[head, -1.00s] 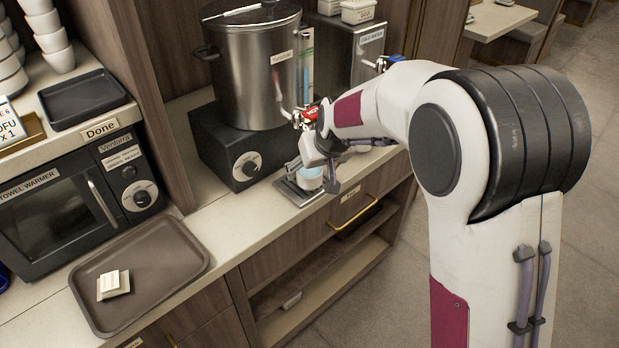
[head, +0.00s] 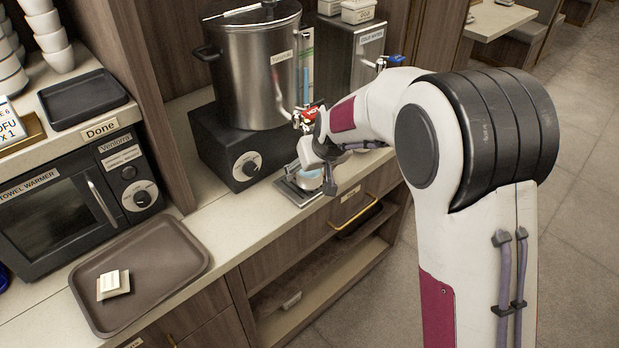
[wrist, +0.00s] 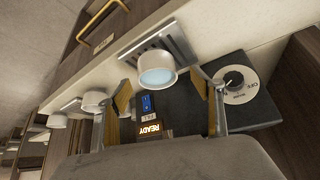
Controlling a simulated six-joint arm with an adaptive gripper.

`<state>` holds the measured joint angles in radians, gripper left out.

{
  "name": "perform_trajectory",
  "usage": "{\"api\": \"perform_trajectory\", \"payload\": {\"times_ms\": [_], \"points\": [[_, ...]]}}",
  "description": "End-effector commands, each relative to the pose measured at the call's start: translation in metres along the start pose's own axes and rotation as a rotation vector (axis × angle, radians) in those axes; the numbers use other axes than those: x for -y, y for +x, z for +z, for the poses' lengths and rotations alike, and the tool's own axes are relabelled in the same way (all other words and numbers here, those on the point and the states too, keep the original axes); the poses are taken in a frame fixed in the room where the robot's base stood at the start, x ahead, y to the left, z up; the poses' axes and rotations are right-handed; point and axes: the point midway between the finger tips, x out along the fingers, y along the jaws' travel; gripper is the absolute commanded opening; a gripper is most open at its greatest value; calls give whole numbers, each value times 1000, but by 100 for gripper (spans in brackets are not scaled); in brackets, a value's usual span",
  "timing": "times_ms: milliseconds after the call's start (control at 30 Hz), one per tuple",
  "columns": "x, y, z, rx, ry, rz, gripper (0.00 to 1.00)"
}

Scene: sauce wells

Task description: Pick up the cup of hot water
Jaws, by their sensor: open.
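The white cup (wrist: 156,77) holds pale blue water and stands upright on a slotted metal drip tray (wrist: 176,45) in the wrist view. In the head view the cup (head: 309,179) shows on the drip tray (head: 292,193) below the red HOT tap, partly hidden by my gripper. My gripper (wrist: 160,86) is open and empty. Its two fingers are spread to the left and right of the cup in the wrist view, and the cup appears between or just beyond the tips. I cannot tell whether either finger touches it.
The large steel pot (head: 258,75) on its dark base is close to my gripper. The red HOT tap (head: 309,113) is above the cup. A brown tray (head: 150,262) with small white pieces lies at the left. The counter between is clear.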

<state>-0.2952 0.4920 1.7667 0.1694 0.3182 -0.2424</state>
Motion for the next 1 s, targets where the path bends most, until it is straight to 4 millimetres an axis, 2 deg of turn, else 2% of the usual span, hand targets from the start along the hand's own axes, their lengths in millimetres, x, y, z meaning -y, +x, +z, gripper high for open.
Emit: {"api": "perform_trajectory", "payload": {"times_ms": [467,1000], "points": [[-1,6,0,1,0,0,66],[-6,49,-2,0,0,0,66]]}}
